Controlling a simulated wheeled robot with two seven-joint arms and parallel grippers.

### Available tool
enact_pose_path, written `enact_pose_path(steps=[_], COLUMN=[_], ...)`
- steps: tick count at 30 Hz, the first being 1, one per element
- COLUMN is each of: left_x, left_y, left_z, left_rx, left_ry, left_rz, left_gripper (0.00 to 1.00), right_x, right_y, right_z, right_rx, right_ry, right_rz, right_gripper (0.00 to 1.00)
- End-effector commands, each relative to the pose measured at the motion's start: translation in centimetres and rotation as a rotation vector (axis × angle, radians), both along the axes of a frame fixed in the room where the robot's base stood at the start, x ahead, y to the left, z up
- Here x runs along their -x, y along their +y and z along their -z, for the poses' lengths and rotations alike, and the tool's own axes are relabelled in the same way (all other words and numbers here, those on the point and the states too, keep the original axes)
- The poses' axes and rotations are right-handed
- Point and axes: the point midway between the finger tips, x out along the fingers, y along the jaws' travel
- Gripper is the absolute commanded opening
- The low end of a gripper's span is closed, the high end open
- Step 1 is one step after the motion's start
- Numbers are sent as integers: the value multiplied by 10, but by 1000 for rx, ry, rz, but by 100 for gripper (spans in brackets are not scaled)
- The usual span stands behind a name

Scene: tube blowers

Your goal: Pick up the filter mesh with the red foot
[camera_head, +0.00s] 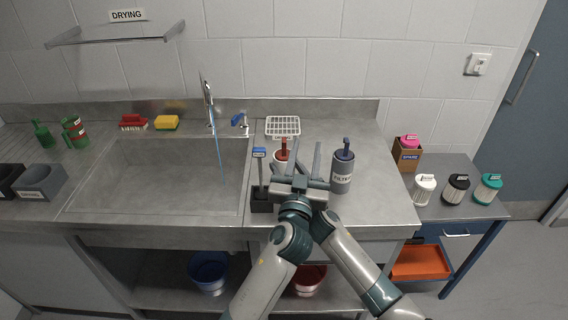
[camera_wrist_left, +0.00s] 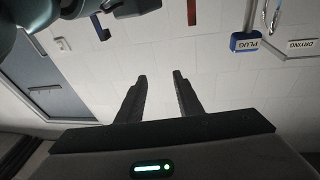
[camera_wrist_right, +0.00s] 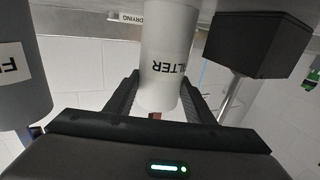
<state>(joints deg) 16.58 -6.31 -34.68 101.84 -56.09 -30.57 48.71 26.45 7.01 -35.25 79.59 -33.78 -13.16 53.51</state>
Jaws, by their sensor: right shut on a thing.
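A white canister marked FILTER (camera_head: 280,169) stands on the steel worktop with a red part (camera_head: 283,147) rising from its top. I take this to be the red foot; any mesh below it is hidden inside. My right gripper (camera_wrist_right: 160,82) is shut around the white canister (camera_wrist_right: 165,50), with the red part (camera_wrist_right: 155,115) showing beyond it in the right wrist view. In the head view my right gripper is mostly hidden behind my left. My left gripper (camera_head: 305,148) is open and empty, close above and right of the canister. Its fingers (camera_wrist_left: 160,78) show only wall between them.
A grey FILTER canister (camera_head: 342,171) with a blue top stands close on the right. A black holder with the plug (camera_head: 263,201) stands left. A white rack (camera_head: 283,126) lies behind. The sink (camera_head: 150,180) has running water. White, black and green cartridges (camera_head: 456,190) stand on the side table.

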Motion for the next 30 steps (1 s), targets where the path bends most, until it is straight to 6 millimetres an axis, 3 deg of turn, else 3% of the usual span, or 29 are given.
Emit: enact_pose_path(steps=[3,9,23,30], left_x=[14,28,27,5], left_y=[27,50,54,54], left_z=[24,47,50,49], left_rx=[20,29,28,25], left_ry=[100,193,207,204], left_rz=[-90,-165,-175,-176], left_gripper=[33,33,33,33], right_x=[0,0,0,0], right_y=[0,0,0,0], right_z=[0,0,0,0], right_rx=[0,0,0,0], right_ry=[0,0,0,-1], right_rz=[0,0,0,0], right_gripper=[25,25,25,25])
